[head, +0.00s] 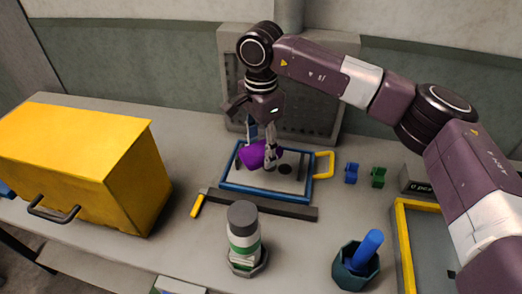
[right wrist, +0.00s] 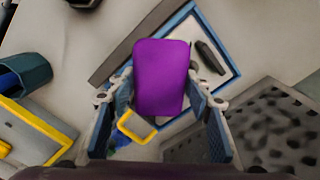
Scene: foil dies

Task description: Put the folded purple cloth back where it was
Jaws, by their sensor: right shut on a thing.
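The folded purple cloth (head: 254,157) is between the fingers of my right gripper (head: 262,153), which is shut on it. In the right wrist view the purple cloth (right wrist: 160,78) is a rounded block between the two fingers of the right gripper (right wrist: 160,100). The cloth is over a blue-framed tray (head: 250,189) with a pale inside and a yellow handle (head: 324,164). I cannot tell whether the cloth touches the tray. A dark object (right wrist: 211,57) lies in the tray in the wrist view. My left gripper is not in view.
A yellow box (head: 75,150) stands at left. A dark bar (head: 260,205) with a yellow grip lies before the tray. A bottle (head: 243,235), a dark teal cup (head: 355,272) and a yellow-framed tray (head: 402,240) are nearer. Blue (head: 351,172) and green (head: 378,177) clips lie right.

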